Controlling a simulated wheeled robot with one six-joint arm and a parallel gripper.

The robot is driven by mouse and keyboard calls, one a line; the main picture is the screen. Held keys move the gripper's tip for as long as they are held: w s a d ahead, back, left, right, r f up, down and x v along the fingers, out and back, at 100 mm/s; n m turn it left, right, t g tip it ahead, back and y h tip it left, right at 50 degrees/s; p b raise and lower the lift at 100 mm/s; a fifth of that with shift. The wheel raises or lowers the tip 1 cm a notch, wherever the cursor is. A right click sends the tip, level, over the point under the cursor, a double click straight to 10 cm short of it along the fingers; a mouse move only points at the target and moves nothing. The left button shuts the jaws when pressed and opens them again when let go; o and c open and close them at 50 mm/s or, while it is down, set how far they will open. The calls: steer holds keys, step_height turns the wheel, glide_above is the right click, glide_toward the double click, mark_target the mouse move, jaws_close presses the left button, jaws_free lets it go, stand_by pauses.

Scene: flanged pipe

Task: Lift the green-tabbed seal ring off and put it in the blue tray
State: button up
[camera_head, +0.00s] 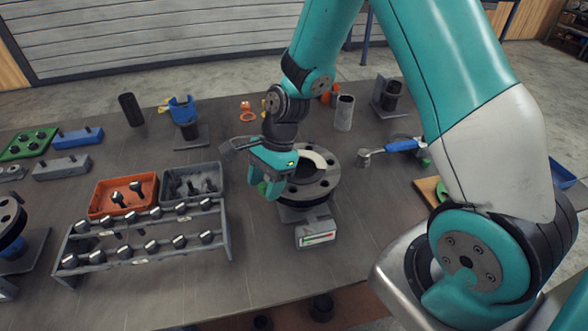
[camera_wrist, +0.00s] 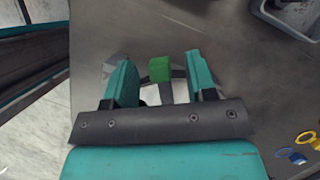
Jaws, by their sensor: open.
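The flanged pipe (camera_head: 318,189) stands in the middle of the table, its dark bolted flange facing up. A pale ring (camera_head: 324,158), apparently the seal ring, shows on top, partly hidden by my gripper. My gripper (camera_head: 266,189) is open at the flange's left side. In the wrist view the green tab (camera_wrist: 160,69) lies between the two open fingers of my gripper (camera_wrist: 160,62), with a gap on each side. Whether the fingers are level with the tab cannot be told. A blue container (camera_head: 562,173), probably the blue tray, is partly visible at the far right, behind my arm.
A bolt rack (camera_head: 145,245), an orange bin (camera_head: 105,207) and a grey bin (camera_head: 205,171) stand left of the pipe. A gauge box (camera_head: 316,234) sits in front. A grey cylinder (camera_head: 344,112) stands behind, and a blue-handled tool (camera_head: 400,146) lies to the right.

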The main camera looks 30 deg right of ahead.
jaws_close()
steer(key=shift+r, duration=0.15)
step_height(320, 180, up, 20)
steer(key=shift+b, duration=0.3)
stand_by(0.4)
steer(key=shift+r+p, duration=2.35)
steer(key=shift+p, duration=0.8)
